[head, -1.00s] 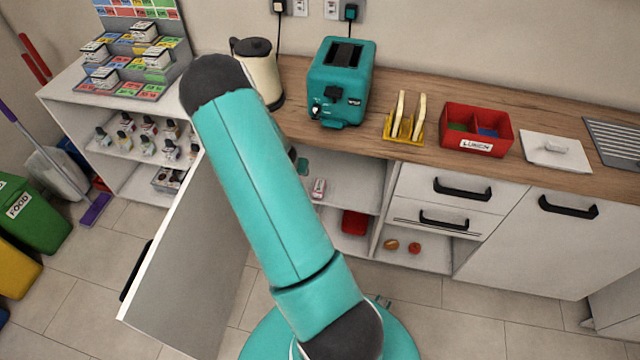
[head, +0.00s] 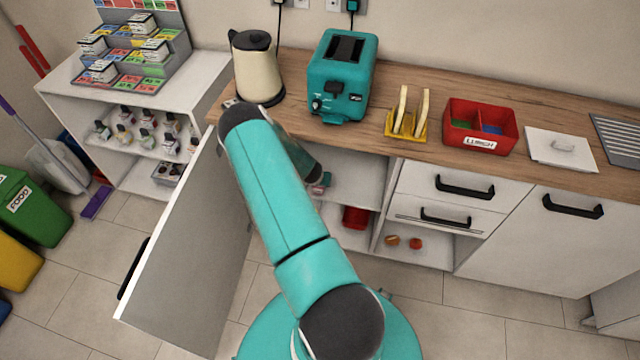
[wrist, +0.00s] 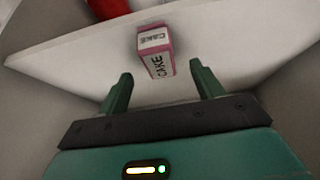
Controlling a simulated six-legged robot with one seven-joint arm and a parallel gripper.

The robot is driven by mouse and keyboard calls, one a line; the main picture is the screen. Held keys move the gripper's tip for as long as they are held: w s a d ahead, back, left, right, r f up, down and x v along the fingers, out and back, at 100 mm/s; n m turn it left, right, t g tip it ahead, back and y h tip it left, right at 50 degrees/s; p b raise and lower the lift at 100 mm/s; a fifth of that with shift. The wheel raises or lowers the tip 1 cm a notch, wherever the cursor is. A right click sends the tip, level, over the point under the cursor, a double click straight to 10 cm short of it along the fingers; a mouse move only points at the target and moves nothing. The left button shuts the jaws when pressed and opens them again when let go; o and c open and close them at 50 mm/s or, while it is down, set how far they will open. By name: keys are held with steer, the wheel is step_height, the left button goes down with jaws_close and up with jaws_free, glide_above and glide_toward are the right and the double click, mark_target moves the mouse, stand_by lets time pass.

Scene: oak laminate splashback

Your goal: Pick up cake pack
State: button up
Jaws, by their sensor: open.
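The cake pack (wrist: 156,52) is a small white box with pink edges and CAKE lettering. It stands on a pale shelf inside the open cupboard. In the wrist view my gripper (wrist: 160,75) is open, its two green fingers pointing at the pack. The pack lies ahead of the fingertips, roughly centred between them, and nothing is held. In the head view my arm covers most of the shelf opening, and only a small pinkish bit of the pack (head: 317,189) shows beside my wrist.
The cupboard door (head: 190,255) stands open at left. The wooden worktop (head: 400,88) above carries a kettle (head: 257,70), a teal toaster (head: 340,75), a yellow toast rack (head: 406,125) and a red lunch box (head: 480,125). A red item (head: 355,217) sits on the lower shelf.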

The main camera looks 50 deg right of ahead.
steer(key=x, duration=0.5)
steer(key=shift+d, duration=0.15)
steer(key=shift+c, duration=0.5)
steer(key=c, duration=1)
